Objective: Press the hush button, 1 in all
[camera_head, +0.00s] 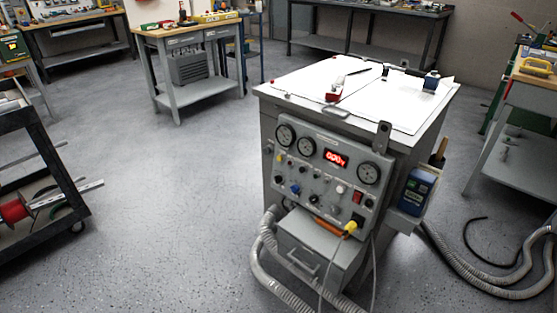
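A grey cabinet (385,150) stands right of centre, with a sloped control panel (322,180) on its front. The panel carries round dial gauges (306,147), a lit red digital display (335,158), small coloured knobs and buttons, including a blue knob (295,189), and a red switch (357,196) at its lower right. I cannot tell which control is the hush button; labels are too small to read. Neither of my grippers is in view.
White sheets (400,100) and small items cover the cabinet top. A blue container (415,190) hangs on its right side. Grey hoses (262,255) lie at both sides. A dark cart (40,175) stands left, workbenches (190,45) behind. Floor left of the cabinet is clear.

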